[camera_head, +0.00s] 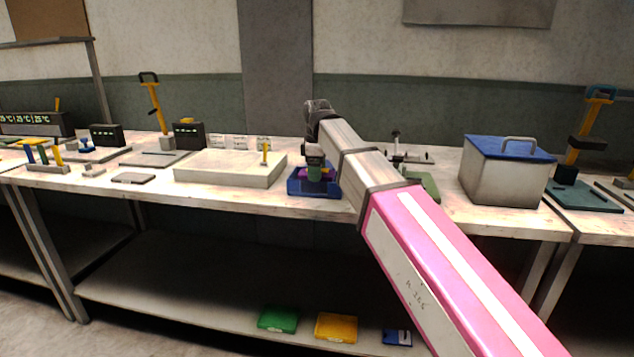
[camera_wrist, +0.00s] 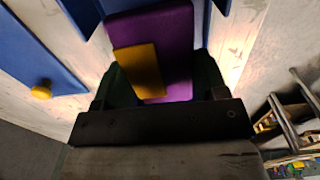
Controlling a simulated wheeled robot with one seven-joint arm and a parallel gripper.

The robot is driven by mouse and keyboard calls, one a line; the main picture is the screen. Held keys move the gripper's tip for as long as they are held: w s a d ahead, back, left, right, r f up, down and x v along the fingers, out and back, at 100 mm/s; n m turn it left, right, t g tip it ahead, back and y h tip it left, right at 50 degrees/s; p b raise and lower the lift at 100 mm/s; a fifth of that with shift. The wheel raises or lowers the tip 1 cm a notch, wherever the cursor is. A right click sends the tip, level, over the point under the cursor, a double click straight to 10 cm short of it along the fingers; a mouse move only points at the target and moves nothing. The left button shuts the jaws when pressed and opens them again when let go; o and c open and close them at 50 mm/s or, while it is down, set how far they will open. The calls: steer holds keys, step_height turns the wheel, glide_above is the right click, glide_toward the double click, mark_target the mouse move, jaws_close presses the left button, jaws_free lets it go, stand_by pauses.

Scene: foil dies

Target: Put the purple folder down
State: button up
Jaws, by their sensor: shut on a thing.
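The purple folder (camera_wrist: 150,25) is a flat purple piece with a yellow patch (camera_wrist: 138,70) on its face. In the wrist view it lies between the two dark green fingers of my gripper (camera_wrist: 165,82), which is shut on it. In the head view my gripper (camera_head: 315,172) points down over a blue tray (camera_head: 314,192) on the bench, and only a little purple shows there. Blue edges flank the folder in the wrist view. I cannot tell whether the folder touches the tray's bottom; my gripper hides its lower part.
A wide pale block (camera_head: 225,178) lies left of the tray. A grey box with a blue lid (camera_head: 508,150) stands to the right. Green (camera_head: 277,319), yellow (camera_head: 336,327) and blue (camera_head: 397,338) flat pieces lie on the lower shelf (camera_head: 190,285). A yellow-handled press (camera_head: 155,105) stands at the back left.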

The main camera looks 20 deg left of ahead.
mark_target(317, 189)
steer(key=shift+f, duration=1.85)
steer(key=shift+f, duration=0.1)
steer(key=o, duration=0.7)
step_height(317, 189, up, 12)
steer(key=shift+r, duration=0.15)
